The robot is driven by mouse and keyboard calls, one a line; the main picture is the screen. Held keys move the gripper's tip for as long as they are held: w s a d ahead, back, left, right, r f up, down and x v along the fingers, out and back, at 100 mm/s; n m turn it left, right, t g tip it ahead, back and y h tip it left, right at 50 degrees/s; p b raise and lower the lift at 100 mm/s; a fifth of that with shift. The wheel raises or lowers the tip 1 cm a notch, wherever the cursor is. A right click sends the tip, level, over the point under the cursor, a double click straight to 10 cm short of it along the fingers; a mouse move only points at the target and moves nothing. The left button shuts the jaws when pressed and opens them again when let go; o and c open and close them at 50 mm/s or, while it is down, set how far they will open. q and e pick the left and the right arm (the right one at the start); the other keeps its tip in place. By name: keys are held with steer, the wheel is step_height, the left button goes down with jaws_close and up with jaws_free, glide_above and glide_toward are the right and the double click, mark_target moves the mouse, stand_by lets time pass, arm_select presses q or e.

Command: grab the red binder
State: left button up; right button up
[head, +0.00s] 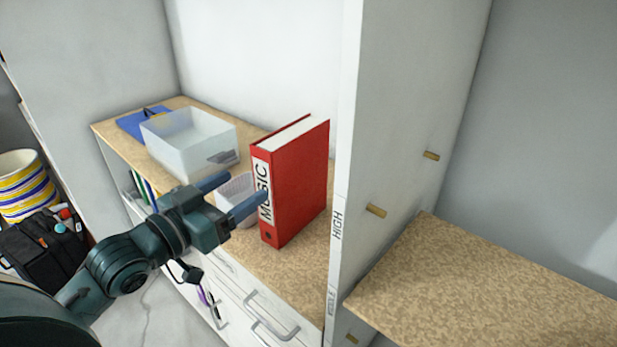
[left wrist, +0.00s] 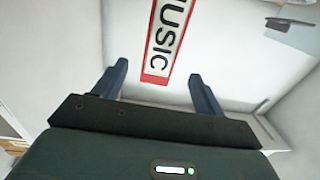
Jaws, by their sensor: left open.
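The red binder (head: 298,185) stands upright on a wood-topped shelf in the head view. Its white spine label reads MUSIC. My left gripper (head: 243,193) is open in front of the spine, with one finger overlapping the spine's lower part in this view. In the left wrist view, the binder's spine (left wrist: 166,40) shows between and beyond the two open fingers (left wrist: 158,85). The fingers are not closed on it, and I cannot tell whether either touches it. My right gripper is in neither view.
A clear plastic bin (head: 190,142) and a blue item (head: 143,122) are on the shelf to the left. A small white basket (head: 236,192) stands beside the binder, partly behind my gripper. A white upright panel (head: 345,180) is close on the binder's right.

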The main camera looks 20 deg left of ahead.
mark_target(261, 172)
arm_select(q)
steer(key=p+x, duration=0.1)
steer(key=x, duration=0.5)
steer(key=shift+w, duration=0.35)
steer(key=shift+w+d+r, duration=0.15)
steer(key=shift+w, duration=0.1)
steer(key=p+x, duration=0.1)
steer(key=x, duration=0.3)
steer(key=shift+w+r+p, duration=0.15)
steer(key=shift+r+p, duration=0.05)
steer(key=shift+p, duration=0.2)
steer(key=shift+w+d, duration=0.1)
steer(key=shift+w, duration=0.05)
steer(key=shift+c, duration=0.4)
jaws_close()
